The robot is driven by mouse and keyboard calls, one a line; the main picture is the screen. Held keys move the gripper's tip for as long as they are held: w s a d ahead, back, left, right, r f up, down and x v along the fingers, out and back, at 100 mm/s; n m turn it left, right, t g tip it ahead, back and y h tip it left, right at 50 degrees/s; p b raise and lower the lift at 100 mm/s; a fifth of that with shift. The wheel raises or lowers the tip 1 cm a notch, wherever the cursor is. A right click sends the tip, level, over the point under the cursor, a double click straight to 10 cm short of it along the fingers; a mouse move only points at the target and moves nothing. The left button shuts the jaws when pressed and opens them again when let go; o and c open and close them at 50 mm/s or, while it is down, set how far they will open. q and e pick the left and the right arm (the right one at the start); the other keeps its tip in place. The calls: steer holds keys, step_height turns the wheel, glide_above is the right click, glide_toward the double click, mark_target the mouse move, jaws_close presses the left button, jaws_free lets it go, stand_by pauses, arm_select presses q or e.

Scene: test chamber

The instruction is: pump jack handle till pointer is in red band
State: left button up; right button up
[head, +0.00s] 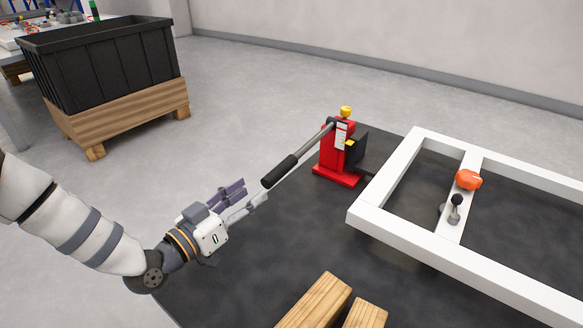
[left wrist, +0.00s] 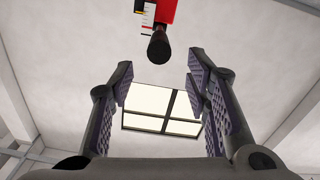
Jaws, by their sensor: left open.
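The red jack (head: 338,155) stands upright on the dark mat. Its handle slopes down to the left and ends in a black grip (head: 280,172). A white scale plate (head: 341,136) is on its body; I cannot make out the pointer or a red band. My left gripper (head: 252,191) is open and empty, just left of and below the grip's end, apart from it. In the left wrist view, the grip's end (left wrist: 158,48) appears beyond and between the open fingers (left wrist: 160,76), with part of the red body and scale behind. My right gripper is not in view.
A white frame (head: 400,225) with an orange part (head: 468,180) and a small black-knobbed lever (head: 456,202) stands right of the jack. Wooden blocks (head: 315,302) lie at the front. A black crate (head: 105,65) on a wooden pallet stands back left. The mat before the jack is clear.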

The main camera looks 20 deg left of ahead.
mark_target(279, 172)
arm_select(q)
steer(key=b+x, duration=0.3)
steer(key=x, duration=0.7)
steer(key=shift+f, duration=0.15)
steer(key=shift+w+d, duration=0.1)
steer(key=shift+w, duration=0.05)
jaws_close()
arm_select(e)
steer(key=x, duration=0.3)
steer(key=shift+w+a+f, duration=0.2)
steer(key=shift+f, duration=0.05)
